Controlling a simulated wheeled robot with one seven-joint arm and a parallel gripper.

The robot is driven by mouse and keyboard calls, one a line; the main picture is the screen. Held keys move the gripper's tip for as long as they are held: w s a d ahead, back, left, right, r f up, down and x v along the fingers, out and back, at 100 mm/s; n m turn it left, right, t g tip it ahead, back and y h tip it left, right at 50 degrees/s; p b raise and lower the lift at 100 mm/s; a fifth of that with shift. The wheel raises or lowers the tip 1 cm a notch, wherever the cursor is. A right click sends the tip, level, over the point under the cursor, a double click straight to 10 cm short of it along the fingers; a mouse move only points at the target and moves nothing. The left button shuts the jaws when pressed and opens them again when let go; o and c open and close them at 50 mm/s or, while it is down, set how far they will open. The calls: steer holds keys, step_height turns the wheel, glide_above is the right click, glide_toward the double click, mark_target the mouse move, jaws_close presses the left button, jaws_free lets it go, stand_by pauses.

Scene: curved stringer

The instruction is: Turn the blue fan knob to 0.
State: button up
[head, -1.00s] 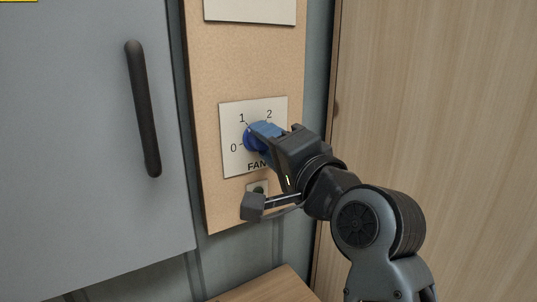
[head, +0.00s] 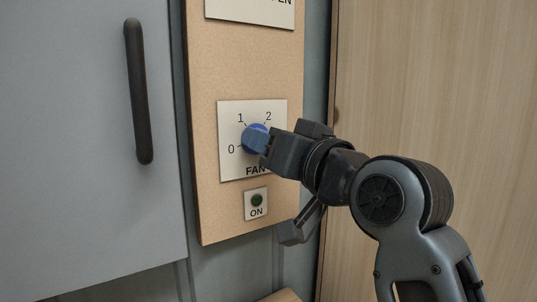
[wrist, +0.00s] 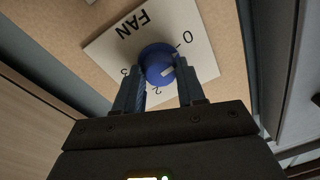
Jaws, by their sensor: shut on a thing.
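The blue fan knob (head: 259,129) sits on a white FAN plate (head: 231,108) marked 0, 1 and 2 in the head view. My gripper (head: 262,142) reaches it from the right and is shut on it, hiding part of it. In the wrist view the knob (wrist: 155,57) lies between the two blue fingers of my gripper (wrist: 160,80). A pale pointer mark on the knob faces the right finger, on the side between 0 and 2. The 1 is not visible there, so the exact setting is hard to tell.
A small ON plate with a dark green light (head: 257,200) is below the fan plate. A grey cabinet door with a black handle (head: 140,92) stands at left. A wooden panel (head: 430,80) fills the right. Another plate (head: 250,10) is above.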

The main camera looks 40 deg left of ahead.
steer(key=shift+a+f+n+b, duration=0.15)
steer(key=shift+n+b, duration=0.25)
steer(key=shift+n, duration=0.5)
steer(key=o, duration=1.1)
steer(key=shift+c, duration=0.2)
steer(key=v, duration=0.8)
steer(key=shift+w, duration=0.1)
